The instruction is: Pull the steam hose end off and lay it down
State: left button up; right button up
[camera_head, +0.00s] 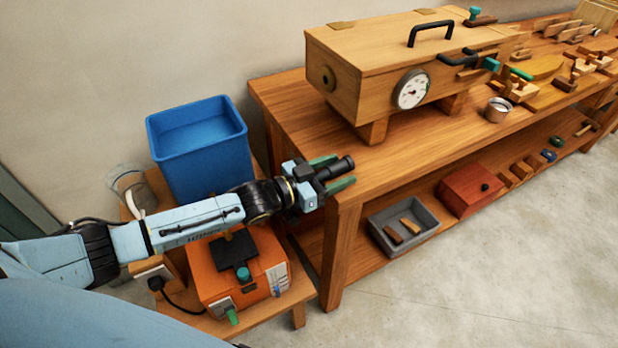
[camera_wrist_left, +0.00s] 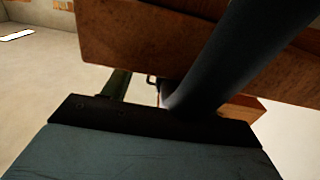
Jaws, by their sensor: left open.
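My left gripper (camera_head: 335,174) is open, with green fingers, at the near left corner of the wooden bench. A dark cylinder (camera_head: 338,167) shows between or just above its fingers. In the wrist view a dark tube (camera_wrist_left: 235,55) runs from the gripper toward the upper right. I cannot tell whether this is the steam hose end or part of the gripper. The wooden steam box (camera_head: 356,60) stands on the bench, with a round port (camera_head: 328,78) on its left end and no hose seen in it. My right gripper is not in view.
The wooden bench (camera_head: 290,92) carries a small metal cup (camera_head: 497,110) and tools. Its lower shelf holds a grey tray (camera_head: 376,235) and a red box (camera_head: 470,190). A blue bin (camera_head: 200,150) and an orange unit (camera_head: 262,243) stand near my left arm. Floor at right is clear.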

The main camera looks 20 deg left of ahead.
pick_arm(q)
jog(key=p+v, duration=0.1)
jog(key=v, duration=1)
jog(key=s+d+f+n+g+y, duration=0.3)
jog(key=s+d+f+y, duration=0.2)
jog(key=s+d+y, duration=0.1)
jog(key=s+a+n+g+y, duration=0.15)
jog(key=s+g, duration=0.25)
jog(key=s, duration=0.4)
jog(key=s+a+n+g+y, duration=0.1)
jog(key=s+a+g+y, duration=0.25)
jog(key=s, duration=0.55)
notch_tip(320, 180, down, 25)
jog(key=s+g, duration=0.1)
jog(key=g, duration=0.1)
jog(key=s+a+f, duration=0.2)
jog(key=s+f, duration=0.5)
jog(key=s, duration=0.1)
jog(key=s+a+f, duration=0.2)
jog(key=s+f, duration=0.6)
jog(key=shift+s+a+g, duration=0.2)
jog(key=shift+a+g, duration=0.15)
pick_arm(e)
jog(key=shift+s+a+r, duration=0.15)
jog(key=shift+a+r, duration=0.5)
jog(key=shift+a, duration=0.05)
